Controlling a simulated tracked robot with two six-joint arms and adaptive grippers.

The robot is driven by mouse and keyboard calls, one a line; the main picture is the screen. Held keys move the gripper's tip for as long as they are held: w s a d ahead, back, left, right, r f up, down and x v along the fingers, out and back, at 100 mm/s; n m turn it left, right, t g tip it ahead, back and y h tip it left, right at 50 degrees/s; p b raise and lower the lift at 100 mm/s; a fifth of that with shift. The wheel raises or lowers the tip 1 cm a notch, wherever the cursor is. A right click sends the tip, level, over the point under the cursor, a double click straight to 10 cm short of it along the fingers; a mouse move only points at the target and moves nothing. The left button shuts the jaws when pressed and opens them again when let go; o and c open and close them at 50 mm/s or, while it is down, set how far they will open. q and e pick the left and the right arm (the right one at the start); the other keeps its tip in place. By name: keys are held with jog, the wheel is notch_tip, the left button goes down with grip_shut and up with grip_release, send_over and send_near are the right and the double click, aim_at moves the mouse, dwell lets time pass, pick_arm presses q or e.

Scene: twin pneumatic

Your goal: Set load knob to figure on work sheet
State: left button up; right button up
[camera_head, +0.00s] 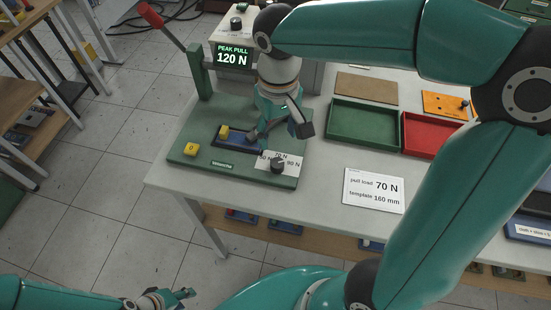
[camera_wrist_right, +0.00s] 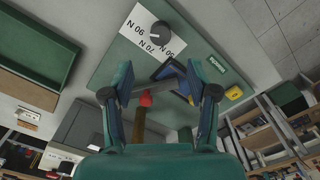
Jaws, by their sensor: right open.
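The load knob (camera_head: 278,166) is dark and round, on a white dial plate (camera_head: 292,163) at the front right of the green fixture. The plate's marks read 50 N, 70 N and 90 N. The knob also shows in the right wrist view (camera_wrist_right: 160,33), beyond the fingertips; where it points is unclear. The work sheet (camera_head: 352,198) on the bench reads pull load 70 N, template 160 mm. My right gripper (camera_head: 279,133) is open and empty above the fixture, just behind the knob, apart from it; its fingers frame the wrist view (camera_wrist_right: 160,80). My left gripper (camera_head: 182,294) is low at bottom left, away from the bench.
The green fixture (camera_head: 220,174) carries a yellow 0 button (camera_head: 190,149), a red-handled lever (camera_head: 160,22) and a display (camera_head: 233,56) reading PEAK PULL 120 N. A green tray (camera_head: 364,145) and a red tray (camera_head: 418,150) stand to the right. Bare bench lies around the sheet.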

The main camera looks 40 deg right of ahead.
aim_at(277, 163)
notch_tip(277, 163, down, 11)
dwell(0.3)
grip_shut()
dwell(0.3)
